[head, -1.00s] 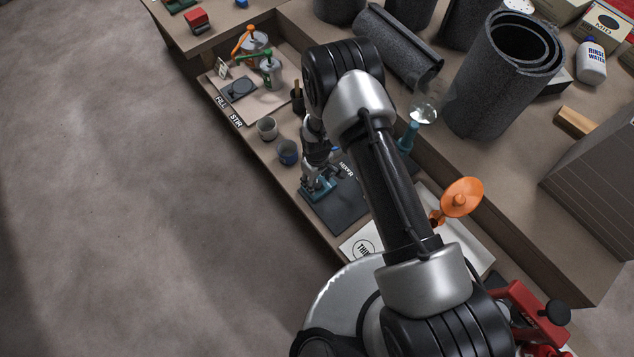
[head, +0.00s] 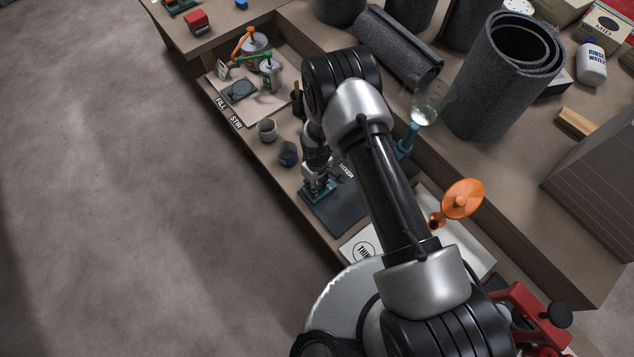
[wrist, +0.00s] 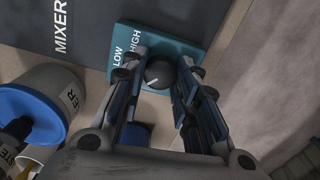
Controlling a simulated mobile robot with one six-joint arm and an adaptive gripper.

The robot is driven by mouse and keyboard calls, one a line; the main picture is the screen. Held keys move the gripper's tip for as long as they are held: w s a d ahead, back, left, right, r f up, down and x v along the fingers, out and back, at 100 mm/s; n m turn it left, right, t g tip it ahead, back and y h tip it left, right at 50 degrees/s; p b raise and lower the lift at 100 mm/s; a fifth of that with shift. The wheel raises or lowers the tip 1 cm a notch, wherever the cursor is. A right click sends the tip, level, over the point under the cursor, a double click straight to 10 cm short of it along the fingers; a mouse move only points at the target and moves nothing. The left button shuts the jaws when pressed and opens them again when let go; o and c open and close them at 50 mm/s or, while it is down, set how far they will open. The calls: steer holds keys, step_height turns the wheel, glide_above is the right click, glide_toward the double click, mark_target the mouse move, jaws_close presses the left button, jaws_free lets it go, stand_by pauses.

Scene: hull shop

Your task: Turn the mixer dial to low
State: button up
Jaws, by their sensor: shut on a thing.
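The mixer dial is a round black knob (wrist: 160,74) on a teal panel (wrist: 182,50) with the white words LOW and HIGH on it. The panel is at the end of the dark mixer mat (wrist: 85,25), marked MIXER. My gripper (wrist: 158,68) is over the panel with one finger on each side of the knob, shut on it.
In the head view, two small cups (head: 267,130) stand beyond the mixer mat (head: 340,210). A glass flask (head: 424,112) on a teal stand is right of my arm. The floor lies left.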

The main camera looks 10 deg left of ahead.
steer(key=shift+c, duration=1.3)
